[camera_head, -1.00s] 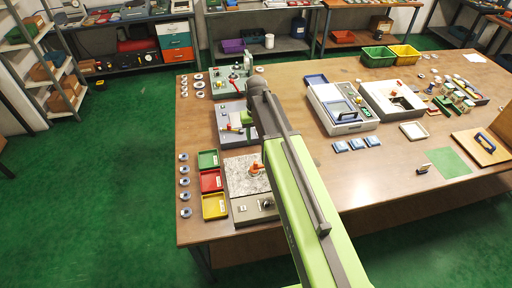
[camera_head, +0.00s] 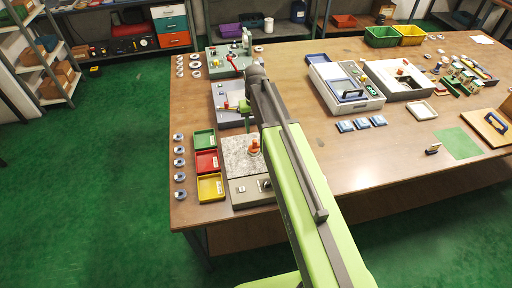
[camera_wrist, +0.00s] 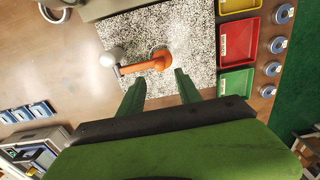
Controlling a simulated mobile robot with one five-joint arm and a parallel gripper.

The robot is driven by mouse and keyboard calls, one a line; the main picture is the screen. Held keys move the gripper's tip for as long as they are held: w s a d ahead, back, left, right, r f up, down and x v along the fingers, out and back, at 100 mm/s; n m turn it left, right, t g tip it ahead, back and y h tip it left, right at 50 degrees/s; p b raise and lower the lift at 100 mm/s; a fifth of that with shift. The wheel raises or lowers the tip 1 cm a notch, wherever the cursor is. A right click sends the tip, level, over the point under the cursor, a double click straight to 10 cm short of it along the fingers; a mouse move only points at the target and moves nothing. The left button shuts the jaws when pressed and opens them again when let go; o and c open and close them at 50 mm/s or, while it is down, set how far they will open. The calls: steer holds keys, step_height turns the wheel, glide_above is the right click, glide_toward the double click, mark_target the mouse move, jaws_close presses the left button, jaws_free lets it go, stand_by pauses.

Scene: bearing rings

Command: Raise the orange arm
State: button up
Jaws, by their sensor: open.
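The orange arm (camera_head: 254,146) stands on a speckled grey stone plate (camera_head: 236,166) near the table's left end. In the wrist view the orange arm (camera_wrist: 154,64) is a short bar with a rounded hub, and a pale grey knob (camera_wrist: 110,58) sits off its left end. The speckled plate (camera_wrist: 190,30) lies behind it. My gripper (camera_wrist: 160,84) is open and empty, its two green fingers apart and pointing toward the orange arm, with the hub near the gap between them. In the head view my gripper (camera_head: 246,112) is partly hidden by my own arm.
Green (camera_head: 204,140), red (camera_head: 206,162) and yellow (camera_head: 210,187) trays stand left of the plate, with several small rings beyond them. A grey device (camera_head: 228,98) lies behind the plate.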

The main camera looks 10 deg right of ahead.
mark_target(255, 140)
step_height(255, 140, down, 8)
steer(key=b, duration=0.6)
steer(key=shift+r, duration=0.25)
jaws_close()
stand_by(0.7)
